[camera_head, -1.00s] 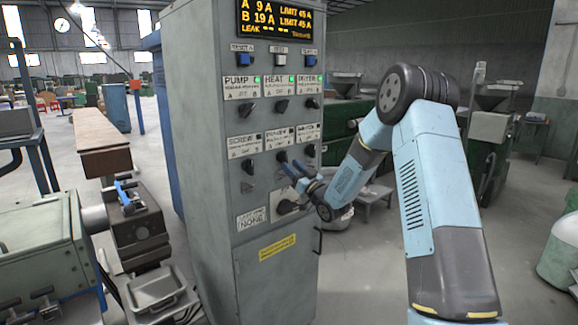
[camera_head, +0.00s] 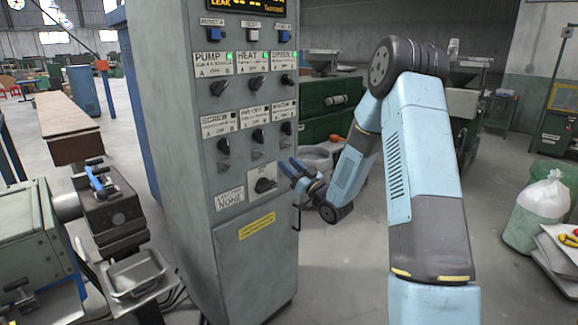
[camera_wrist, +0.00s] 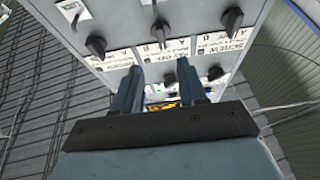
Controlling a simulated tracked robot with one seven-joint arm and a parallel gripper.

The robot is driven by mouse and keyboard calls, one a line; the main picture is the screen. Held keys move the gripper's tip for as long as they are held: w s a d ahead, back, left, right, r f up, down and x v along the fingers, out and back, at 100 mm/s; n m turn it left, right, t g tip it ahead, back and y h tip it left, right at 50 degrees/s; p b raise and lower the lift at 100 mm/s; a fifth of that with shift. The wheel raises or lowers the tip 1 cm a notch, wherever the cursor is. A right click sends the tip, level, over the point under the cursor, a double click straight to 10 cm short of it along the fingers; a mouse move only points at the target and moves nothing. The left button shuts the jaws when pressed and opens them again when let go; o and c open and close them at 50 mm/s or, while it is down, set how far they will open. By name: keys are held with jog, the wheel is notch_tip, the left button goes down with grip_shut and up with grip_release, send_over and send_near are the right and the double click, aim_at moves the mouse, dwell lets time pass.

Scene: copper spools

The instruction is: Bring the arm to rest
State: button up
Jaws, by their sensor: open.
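My gripper (camera_head: 287,162) is at the right edge of the front of the grey control cabinet (camera_head: 250,265), beside the lowest large knob (camera_head: 265,185). The arm hangs bent from its raised elbow, with the forearm pointing down and left. In the wrist view my gripper (camera_wrist: 159,66) shows two blue fingers apart with nothing held between them. Several black knobs of the panel lie beyond the fingertips there. The head view does not settle whether the fingers touch the cabinet.
A machine with a metal tray (camera_head: 138,274) stands at the left. A long bench (camera_head: 70,125) is behind it. Green machinery (camera_head: 335,100) stands behind the arm. A white sack (camera_head: 545,197) is at the far right. Bare floor lies between the arm and the sack.

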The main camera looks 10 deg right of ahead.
jog(key=s+d+r+m+g+h, duration=0.2)
jog(key=s+r+g+h, duration=0.1)
jog(key=s+r+h, duration=0.25)
jog(key=s+d+r+m+g+h, duration=0.1)
jog(key=s+d+r+g+h, duration=0.15)
jog(key=s+r+h, duration=0.35)
jog(key=s+r+m+g+h, duration=0.1)
jog(key=s+m+g, duration=0.2)
jog(key=s, duration=2.8)
jog(key=g, duration=0.4)
jog(key=shift+d+r+m, duration=0.15)
jog(key=shift+d+m, duration=0.2)
jog(key=shift+m, duration=0.05)
jog(key=shift+s+g, duration=0.15)
jog(key=shift+g, duration=0.1)
